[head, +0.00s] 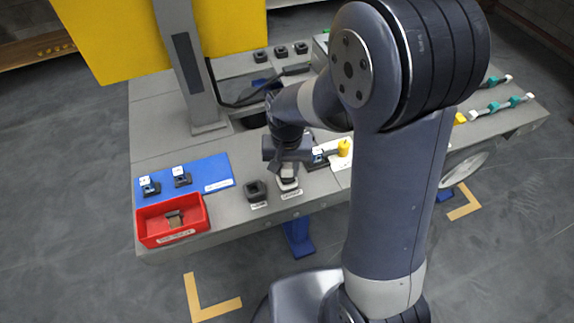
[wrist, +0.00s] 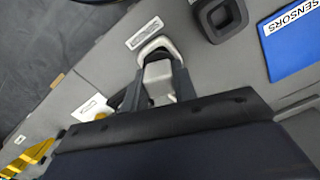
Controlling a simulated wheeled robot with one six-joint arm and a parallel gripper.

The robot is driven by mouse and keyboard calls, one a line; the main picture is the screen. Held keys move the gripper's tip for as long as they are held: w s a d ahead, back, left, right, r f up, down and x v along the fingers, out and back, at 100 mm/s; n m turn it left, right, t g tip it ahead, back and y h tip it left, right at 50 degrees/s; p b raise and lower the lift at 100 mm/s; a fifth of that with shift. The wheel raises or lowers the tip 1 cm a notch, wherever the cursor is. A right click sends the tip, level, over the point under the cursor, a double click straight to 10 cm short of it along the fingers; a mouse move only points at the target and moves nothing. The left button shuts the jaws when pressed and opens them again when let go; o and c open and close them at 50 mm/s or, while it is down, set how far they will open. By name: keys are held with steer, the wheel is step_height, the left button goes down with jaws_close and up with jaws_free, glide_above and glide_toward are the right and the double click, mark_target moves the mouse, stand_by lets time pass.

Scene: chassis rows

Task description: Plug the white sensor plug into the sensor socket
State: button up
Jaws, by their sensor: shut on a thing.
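My gripper (head: 287,168) is low over the front of the grey bench. In the wrist view, its two dark fingers (wrist: 158,70) are shut on a pale grey-white plug (wrist: 158,88). Just beyond the fingertips is a light-rimmed socket (wrist: 154,43), which also shows under the gripper in the head view (head: 288,185). The plug's far end lies within or right over the socket's rim; I cannot tell how deep it sits. A small label (wrist: 145,33) lies beside this socket, its text too small to read.
A black square socket (head: 256,190) stands just left; it also shows in the wrist view (wrist: 221,17). Further left are a blue mat (head: 212,168) marked SENSORS, with two black parts, and a red bin (head: 150,232). A yellow-topped part (head: 344,148) stands close on the right.

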steer(key=shift+f+b, duration=0.4)
steer(key=shift+f, duration=0.2)
steer(key=o, duration=1.1)
steer(key=shift+c, duration=0.2)
step_height(320, 180, up, 11)
steer(key=shift+f+p, duration=0.1)
steer(key=shift+p, duration=1)
steer(key=shift+f, duration=0.1)
step_height(320, 180, down, 11)
steer(key=shift+r+b, duration=0.1)
steer(key=shift+b, duration=1.05)
steer(key=shift+r+p, duration=0.35)
steer(key=shift+r, duration=0.1)
